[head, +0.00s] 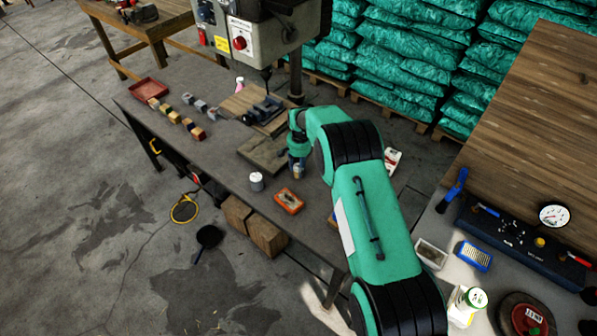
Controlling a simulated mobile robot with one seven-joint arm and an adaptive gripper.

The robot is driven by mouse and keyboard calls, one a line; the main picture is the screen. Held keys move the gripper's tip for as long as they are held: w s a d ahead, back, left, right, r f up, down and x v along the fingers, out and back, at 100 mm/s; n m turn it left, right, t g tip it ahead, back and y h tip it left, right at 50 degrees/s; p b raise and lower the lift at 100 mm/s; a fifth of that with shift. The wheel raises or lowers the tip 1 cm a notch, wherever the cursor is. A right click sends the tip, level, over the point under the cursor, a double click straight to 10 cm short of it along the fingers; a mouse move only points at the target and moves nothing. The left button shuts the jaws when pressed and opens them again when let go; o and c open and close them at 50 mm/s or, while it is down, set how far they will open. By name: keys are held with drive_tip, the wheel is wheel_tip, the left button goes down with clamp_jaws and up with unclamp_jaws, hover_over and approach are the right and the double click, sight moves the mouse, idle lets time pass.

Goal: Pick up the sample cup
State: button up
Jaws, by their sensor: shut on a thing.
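My gripper (297,162) points down over the dark workbench (225,165), close to the front of the drill press base. It is shut on a small tan and pale thing (298,171), which I take to be the sample cup. The fingers and wrist hide most of it, and I cannot tell whether it touches the bench top.
An orange box (289,201) lies in front of my gripper. The drill press (250,30) and its vise (263,110) are behind. Several small blocks (174,117) and a red tray (148,89) are at the left. The bench between blocks and white container is clear.

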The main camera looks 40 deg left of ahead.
drive_tip(key=shift+r, duration=0.1)
drive_tip(key=shift+r, duration=0.8)
drive_tip(key=shift+d+r, duration=0.1)
drive_tip(key=shift+r, duration=0.85)
drive_tip(key=s+d+r+p, duration=0.1)
drive_tip(key=s+d, duration=0.9)
drive_tip(key=d, duration=0.2)
drive_tip(key=shift+s+r+p, duration=0.15)
drive_tip(key=shift+s+p, duration=0.1)
drive_tip(key=shift+p, duration=0.05)
